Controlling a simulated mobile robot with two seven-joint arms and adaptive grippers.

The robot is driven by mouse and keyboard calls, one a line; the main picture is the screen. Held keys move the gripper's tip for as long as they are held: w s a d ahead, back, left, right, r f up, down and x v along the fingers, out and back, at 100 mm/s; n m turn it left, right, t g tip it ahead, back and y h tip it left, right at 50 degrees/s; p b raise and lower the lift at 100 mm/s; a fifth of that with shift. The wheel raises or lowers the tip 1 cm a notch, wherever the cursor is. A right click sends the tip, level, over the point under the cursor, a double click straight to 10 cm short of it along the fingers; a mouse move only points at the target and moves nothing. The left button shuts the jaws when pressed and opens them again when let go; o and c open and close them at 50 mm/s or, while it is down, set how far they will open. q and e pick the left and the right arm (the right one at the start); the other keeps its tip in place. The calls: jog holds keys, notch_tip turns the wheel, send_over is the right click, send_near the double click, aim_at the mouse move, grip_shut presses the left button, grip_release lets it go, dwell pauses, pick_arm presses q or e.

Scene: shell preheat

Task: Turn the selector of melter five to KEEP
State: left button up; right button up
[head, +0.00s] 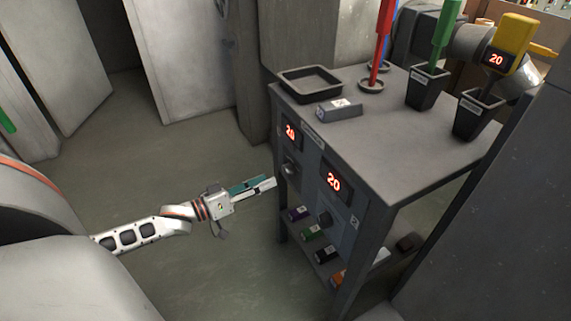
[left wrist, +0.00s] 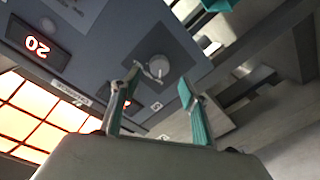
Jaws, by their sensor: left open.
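The grey melter panel (head: 312,178) on the front of the bench shows two red "20" displays, each with a round knob below it. The upper-left knob (head: 290,167) is the nearer to my left gripper (head: 264,185), which comes in from the left just short of the panel. In the left wrist view a round selector knob (left wrist: 158,66) lies just beyond and between the fingertips of my open left gripper (left wrist: 159,76). I see no contact. Its pointer setting and the label text are too small to read. My right gripper is not in view.
On the bench top are a black tray (head: 311,84), a small grey block (head: 339,109), a red upright tool (head: 382,45) and two dark cups with a green tool (head: 445,30) and a yellow tool (head: 515,35). Several coloured items are on the lower shelf. Open floor lies left of the bench.

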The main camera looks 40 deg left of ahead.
aim_at(285, 174)
pick_arm(q)
jog(key=b+x, duration=0.1)
jog(key=x, duration=0.3)
jog(key=shift+w+d+f, duration=0.15)
jog(key=shift+w+d, duration=0.05)
jog(key=shift+w, duration=0.1)
jog(key=shift+x, duration=0.9)
jog(key=c, duration=1.1)
